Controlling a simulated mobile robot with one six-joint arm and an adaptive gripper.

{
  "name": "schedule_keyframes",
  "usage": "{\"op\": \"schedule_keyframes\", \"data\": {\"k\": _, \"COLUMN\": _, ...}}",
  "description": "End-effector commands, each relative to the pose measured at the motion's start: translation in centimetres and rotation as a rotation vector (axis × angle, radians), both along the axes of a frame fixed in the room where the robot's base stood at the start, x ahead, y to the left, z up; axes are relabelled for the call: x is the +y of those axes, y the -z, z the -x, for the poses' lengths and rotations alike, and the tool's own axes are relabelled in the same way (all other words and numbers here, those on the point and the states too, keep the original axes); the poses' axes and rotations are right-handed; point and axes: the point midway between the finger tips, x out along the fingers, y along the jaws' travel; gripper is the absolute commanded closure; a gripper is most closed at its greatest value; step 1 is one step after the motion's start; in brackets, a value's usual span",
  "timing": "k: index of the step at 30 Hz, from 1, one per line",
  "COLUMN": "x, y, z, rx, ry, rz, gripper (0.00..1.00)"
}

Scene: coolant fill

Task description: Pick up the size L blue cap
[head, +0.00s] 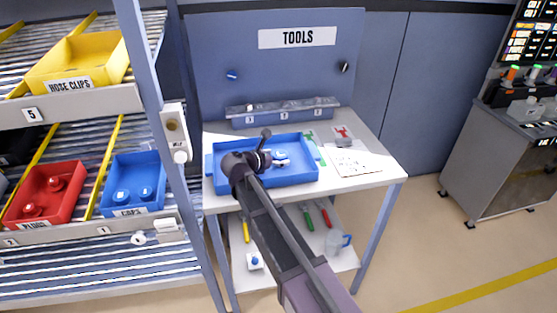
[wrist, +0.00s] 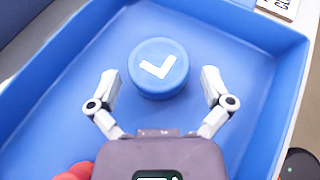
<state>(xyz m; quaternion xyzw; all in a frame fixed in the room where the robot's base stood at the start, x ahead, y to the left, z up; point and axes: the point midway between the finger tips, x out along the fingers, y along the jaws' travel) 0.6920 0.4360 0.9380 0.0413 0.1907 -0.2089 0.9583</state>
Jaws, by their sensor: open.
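The size L blue cap (wrist: 158,70) is round, with a white L-shaped mark on top. It sits upright on the floor of a blue tray (wrist: 276,35), seen in the wrist view. My gripper (wrist: 161,84) is open, with one finger on each side of the cap and visible gaps between. The cap is slightly ahead of the fingertips. In the head view the blue tray (head: 300,178) lies on the white workbench, and my arm reaches over it. The cap and fingers are small and partly hidden there.
A red object (wrist: 75,172) shows at the wrist view's lower left edge. The tray walls surround the cap. A rack at left holds a blue caps bin (head: 137,170), a red plugs bin (head: 45,180) and a yellow hose clips bin (head: 85,60). A white sheet (head: 352,163) lies right of the tray.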

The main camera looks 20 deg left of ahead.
Motion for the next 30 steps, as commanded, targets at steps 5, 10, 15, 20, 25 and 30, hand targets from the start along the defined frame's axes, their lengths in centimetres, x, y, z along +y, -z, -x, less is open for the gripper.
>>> {"op": "schedule_keyframes", "data": {"k": 5, "x": -0.39, "y": 0.50, "z": -0.98, "rx": 0.000, "ry": -0.001, "rz": 0.000, "gripper": 0.00}}
{"op": "schedule_keyframes", "data": {"k": 10, "x": -0.48, "y": 0.44, "z": -1.04, "rx": 0.000, "ry": -0.001, "rz": 0.000, "gripper": 0.00}}
{"op": "schedule_keyframes", "data": {"k": 15, "x": -0.50, "y": 0.44, "z": -1.05, "rx": 0.000, "ry": 0.000, "rz": 0.000, "gripper": 0.00}}
{"op": "schedule_keyframes", "data": {"k": 20, "x": -0.53, "y": 0.44, "z": -1.06, "rx": 0.000, "ry": 0.000, "rz": -0.001, "gripper": 0.00}}
{"op": "schedule_keyframes", "data": {"k": 25, "x": -0.56, "y": 0.43, "z": -1.07, "rx": 0.000, "ry": 0.001, "rz": 0.000, "gripper": 0.33}}
{"op": "schedule_keyframes", "data": {"k": 30, "x": -0.58, "y": 0.44, "z": -1.08, "rx": 0.000, "ry": 0.001, "rz": 0.000, "gripper": 0.58}}
